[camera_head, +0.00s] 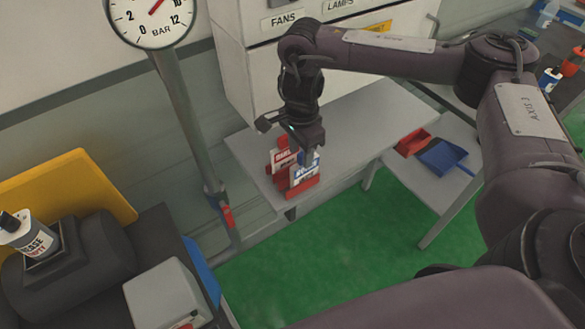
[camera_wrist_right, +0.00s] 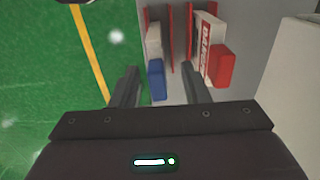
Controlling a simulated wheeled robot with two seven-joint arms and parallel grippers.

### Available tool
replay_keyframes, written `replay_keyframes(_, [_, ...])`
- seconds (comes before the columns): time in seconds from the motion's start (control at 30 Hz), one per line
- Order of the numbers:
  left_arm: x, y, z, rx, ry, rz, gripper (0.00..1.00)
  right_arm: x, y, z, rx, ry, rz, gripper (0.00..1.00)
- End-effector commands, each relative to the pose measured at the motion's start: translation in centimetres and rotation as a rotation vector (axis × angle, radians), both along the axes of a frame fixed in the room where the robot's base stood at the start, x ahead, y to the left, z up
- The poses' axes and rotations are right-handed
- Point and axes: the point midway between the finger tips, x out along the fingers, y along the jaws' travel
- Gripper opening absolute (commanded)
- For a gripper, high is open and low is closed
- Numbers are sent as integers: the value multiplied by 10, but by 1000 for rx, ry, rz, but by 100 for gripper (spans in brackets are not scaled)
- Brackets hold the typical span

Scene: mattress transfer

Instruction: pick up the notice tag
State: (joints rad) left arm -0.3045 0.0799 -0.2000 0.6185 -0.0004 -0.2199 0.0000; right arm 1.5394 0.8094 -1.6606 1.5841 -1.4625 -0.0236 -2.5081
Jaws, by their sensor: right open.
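The notice tag (camera_head: 304,171), white with blue, stands upright in a red rack (camera_head: 305,187) on a grey shelf. In the right wrist view the notice tag (camera_wrist_right: 157,80) shows its blue end and white body, between red dividers. A white tag with red (camera_head: 282,157) stands behind it; it also shows in the right wrist view (camera_wrist_right: 211,45). My right gripper (camera_head: 303,152) is open just above the rack. In the right wrist view the fingers of my right gripper (camera_wrist_right: 160,75) point at the notice tag's end; contact cannot be told. My left gripper is out of view.
A red dustpan (camera_head: 414,142) and a blue one (camera_head: 445,157) lie on a lower shelf at right. A pressure gauge on a post (camera_head: 178,100) stands left of the rack. A white cabinet (camera_head: 240,60) is behind. The green floor (camera_head: 350,240) is clear.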

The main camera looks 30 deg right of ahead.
Motion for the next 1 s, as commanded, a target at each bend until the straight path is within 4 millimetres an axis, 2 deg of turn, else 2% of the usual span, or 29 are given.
replay_keyframes(0.17, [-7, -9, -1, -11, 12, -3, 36, 0, 1, -12, 2, 1, -1, 42])
replay_keyframes(0.27, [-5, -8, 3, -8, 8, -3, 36, -2, 1, -22, 3, 3, -2, 42])
replay_keyframes(0.4, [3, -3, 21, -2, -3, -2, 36, -3, 0, -39, 0, 4, -1, 42])
replay_keyframes(0.53, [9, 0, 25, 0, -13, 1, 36, -2, 0, -56, 2, 0, -3, 42])
replay_keyframes(0.8, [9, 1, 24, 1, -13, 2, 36, -1, 0, -61, 2, -3, -2, 42])
replay_keyframes(1.0, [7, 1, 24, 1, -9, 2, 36, -1, 0, -61, 2, -3, -2, 17])
